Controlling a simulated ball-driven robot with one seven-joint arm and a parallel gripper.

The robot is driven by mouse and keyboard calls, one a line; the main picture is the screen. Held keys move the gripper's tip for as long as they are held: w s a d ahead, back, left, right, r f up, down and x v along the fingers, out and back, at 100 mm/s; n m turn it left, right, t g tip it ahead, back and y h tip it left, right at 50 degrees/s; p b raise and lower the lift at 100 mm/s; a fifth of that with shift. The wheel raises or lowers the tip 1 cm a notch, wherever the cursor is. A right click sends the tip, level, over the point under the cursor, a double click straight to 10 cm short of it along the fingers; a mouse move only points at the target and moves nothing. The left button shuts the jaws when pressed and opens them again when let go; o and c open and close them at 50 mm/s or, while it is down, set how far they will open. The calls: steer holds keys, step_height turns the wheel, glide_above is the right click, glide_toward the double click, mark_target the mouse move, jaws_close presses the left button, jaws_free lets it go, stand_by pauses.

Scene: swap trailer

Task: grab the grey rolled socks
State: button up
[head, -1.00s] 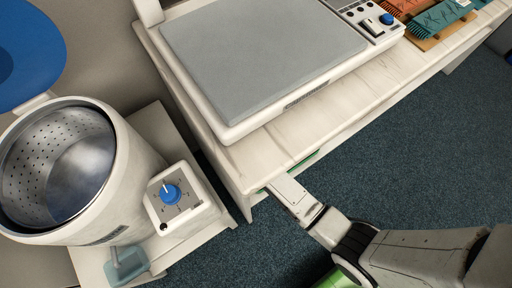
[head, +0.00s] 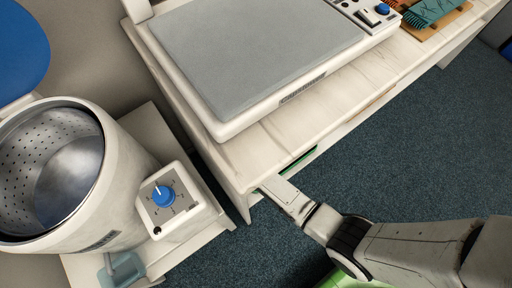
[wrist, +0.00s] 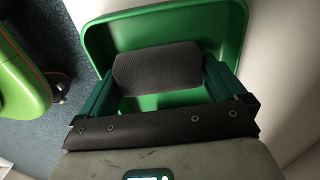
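The grey rolled socks (wrist: 158,67), a dark ribbed roll, lie in a green bin (wrist: 222,25) in the wrist view. My gripper (wrist: 160,82) has its two teal fingers apart, one at each end of the roll. A narrow gap shows at the left finger; at the right finger I cannot tell whether it touches. In the head view my gripper reaches under the table top, so its fingertips and the socks are hidden. Only a green edge of the bin (head: 297,161) shows there.
The white table (head: 300,128) overhangs my gripper and carries a grey-topped machine (head: 255,50). Brushes (head: 432,10) lie at its far right. A metal drum (head: 65,170) with a blue-knobbed control box (head: 170,199) stands at left. The carpet (head: 400,150) at right is clear.

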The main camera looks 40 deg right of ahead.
steer(key=c, duration=0.6)
steer(key=shift+r, duration=0.15)
